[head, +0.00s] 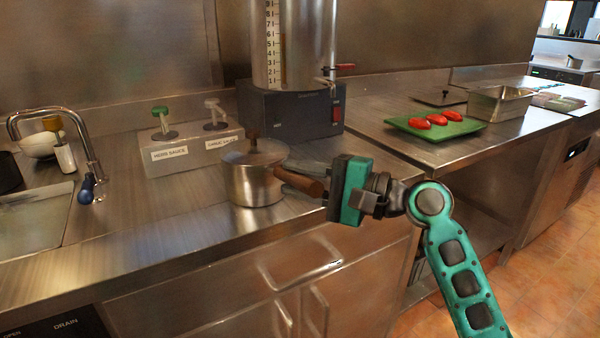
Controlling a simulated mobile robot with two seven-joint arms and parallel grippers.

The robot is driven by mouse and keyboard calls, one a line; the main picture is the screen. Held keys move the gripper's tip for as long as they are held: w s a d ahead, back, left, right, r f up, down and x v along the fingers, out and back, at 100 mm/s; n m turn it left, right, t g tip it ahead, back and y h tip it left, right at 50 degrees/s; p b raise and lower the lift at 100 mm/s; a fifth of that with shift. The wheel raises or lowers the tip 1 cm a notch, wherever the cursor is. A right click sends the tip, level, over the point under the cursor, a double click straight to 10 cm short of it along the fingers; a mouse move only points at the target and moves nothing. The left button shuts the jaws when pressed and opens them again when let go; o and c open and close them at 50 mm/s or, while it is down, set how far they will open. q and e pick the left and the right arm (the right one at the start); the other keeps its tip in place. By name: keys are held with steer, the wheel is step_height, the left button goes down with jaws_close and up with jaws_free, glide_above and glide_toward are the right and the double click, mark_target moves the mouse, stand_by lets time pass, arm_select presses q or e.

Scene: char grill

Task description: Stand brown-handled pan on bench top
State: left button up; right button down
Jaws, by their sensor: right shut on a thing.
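The brown-handled pan (250,184) is a small steel pot with a lid and a dark knob. It is upright at the front part of the steel bench top (150,226); I cannot tell whether its base touches the surface. Its brown handle (300,183) points right, toward my right gripper (330,188). My right gripper, teal and black, is shut on the handle's end, and its fingertips are largely hidden. My left gripper is not in view.
A sauce holder (185,155) with green and white pumps stands behind the pan. A large steel urn on a dark base (290,113) stands behind it. A sink (35,218) with a tap is at left. A green board (437,128) with red items lies at right.

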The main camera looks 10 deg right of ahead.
steer(key=c, duration=1.2)
jaws_free()
steer(key=o, duration=0.4)
steer(key=shift+s+d, duration=0.1)
steer(key=v, duration=1.1)
step_height(320, 180, down, 20)
steer(key=s+n+t+h, duration=0.1)
steer(key=n+h, duration=0.1)
steer(key=h, duration=0.5)
steer(key=s+a+f+n+h, duration=0.1)
steer(key=s+f+n, duration=0.2)
steer(key=s+f, duration=0.1)
steer(key=s+a+f+n+h, duration=0.1)
steer(key=s+f+n+h, duration=0.1)
steer(key=s+f+n, duration=0.2)
steer(key=s+a+f+n+h, duration=0.2)
steer(key=s+f+n, duration=0.1)
steer(key=s+f, duration=0.1)
steer(key=shift+s+f+n+g, duration=0.15)
steer(key=shift+f+n+g, duration=0.15)
steer(key=shift+f, duration=0.4)
